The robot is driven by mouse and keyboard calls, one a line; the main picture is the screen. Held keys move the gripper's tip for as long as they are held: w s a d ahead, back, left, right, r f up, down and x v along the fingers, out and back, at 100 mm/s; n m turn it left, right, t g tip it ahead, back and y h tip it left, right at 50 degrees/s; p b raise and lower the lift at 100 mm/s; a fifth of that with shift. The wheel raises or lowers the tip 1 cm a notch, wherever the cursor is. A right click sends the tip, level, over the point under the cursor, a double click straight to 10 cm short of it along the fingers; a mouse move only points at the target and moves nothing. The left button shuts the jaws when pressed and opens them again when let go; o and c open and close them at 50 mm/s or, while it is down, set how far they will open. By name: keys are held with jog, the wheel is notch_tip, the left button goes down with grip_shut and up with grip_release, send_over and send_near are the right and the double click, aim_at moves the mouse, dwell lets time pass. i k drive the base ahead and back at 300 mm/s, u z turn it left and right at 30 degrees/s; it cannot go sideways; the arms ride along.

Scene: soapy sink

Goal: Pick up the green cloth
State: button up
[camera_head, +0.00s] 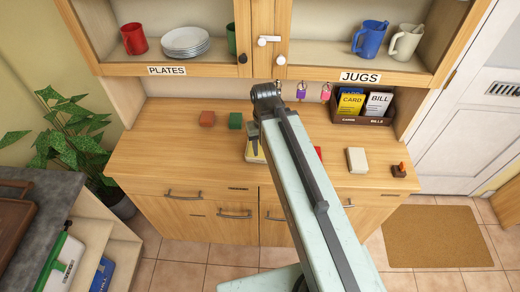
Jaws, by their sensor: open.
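A small dark green folded-looking piece (235,120) lies at the back of the wooden counter, left of my arm; it is the only green item on the counter, and I cannot tell for certain that it is cloth. My gripper (254,146) points down over the counter, in front and to the right of the green piece, apart from it. The gripper is open, and nothing shows held in it. A pale yellowish item (251,158) lies under the gripper and is partly hidden by it.
A reddish-brown block (207,119) sits left of the green piece. Right of my arm are a red item (318,153), partly hidden, a cream block (357,160) and a small brown item (399,171). A card box (362,120) stands at the back right. Shelves overhang the counter's back.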

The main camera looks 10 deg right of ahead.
aim_at(236, 119)
jog(key=u, duration=0.4)
jog(key=k, duration=0.95)
jog(key=z, duration=1.15)
jog(key=k, duration=0.15)
jog(key=u, duration=2.45)
jog(key=i, duration=1.6)
jog(key=z, duration=0.5)
